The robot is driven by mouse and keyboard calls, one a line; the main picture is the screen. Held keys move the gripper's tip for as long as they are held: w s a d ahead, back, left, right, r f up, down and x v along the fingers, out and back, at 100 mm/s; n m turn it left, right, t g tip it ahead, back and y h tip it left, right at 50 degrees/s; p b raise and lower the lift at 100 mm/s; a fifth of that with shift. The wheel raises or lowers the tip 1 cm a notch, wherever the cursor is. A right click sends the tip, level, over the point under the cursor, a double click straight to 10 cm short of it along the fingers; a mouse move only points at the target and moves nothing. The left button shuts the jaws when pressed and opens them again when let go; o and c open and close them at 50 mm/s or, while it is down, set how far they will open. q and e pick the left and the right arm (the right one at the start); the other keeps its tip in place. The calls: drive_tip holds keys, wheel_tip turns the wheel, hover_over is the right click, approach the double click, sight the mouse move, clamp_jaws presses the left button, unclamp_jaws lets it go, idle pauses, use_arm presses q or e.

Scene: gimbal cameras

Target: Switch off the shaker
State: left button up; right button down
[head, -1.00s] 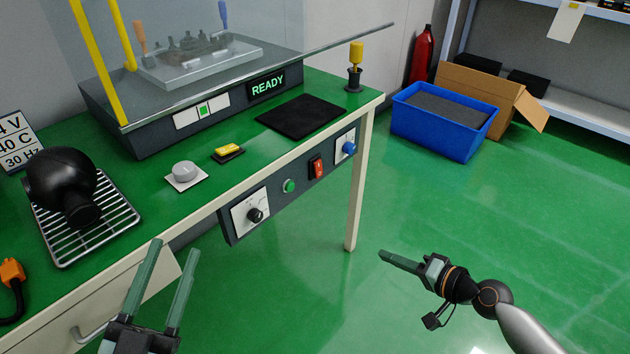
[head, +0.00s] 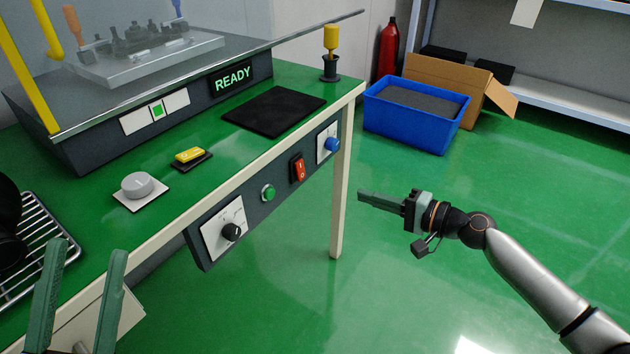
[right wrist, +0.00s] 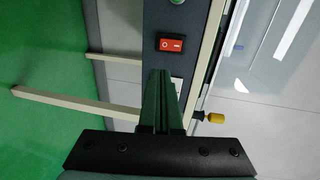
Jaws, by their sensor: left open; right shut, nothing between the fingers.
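The shaker (head: 95,138), a dark base with a lit READY display (head: 234,79) and a platform on top, stands on the green bench. Below the bench edge a dark panel carries a red rocker switch (head: 298,169), a green button (head: 268,193), a black dial (head: 231,231) and a blue knob (head: 332,144). My right gripper (head: 362,195) is shut and empty, right of the panel and apart from it in the head view. In the right wrist view its fingers (right wrist: 160,75) point towards the red switch (right wrist: 171,44). My left gripper (head: 88,250) is open and empty at the lower left.
On the bench are a yellow button (head: 190,155), a grey knob (head: 137,185), a black mat (head: 273,110), a yellow-handled tool in a holder (head: 330,68) and a wire rack (head: 40,240). A blue bin (head: 405,127) stands behind on the floor.

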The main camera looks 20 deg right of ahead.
sight(300, 170)
drive_tip(key=b+x, duration=0.1)
drive_tip(key=x, duration=1.3)
drive_tip(key=shift+w+a+f+b, duration=0.15)
drive_tip(key=shift+w+b, duration=0.05)
drive_tip(key=shift+b, duration=0.25)
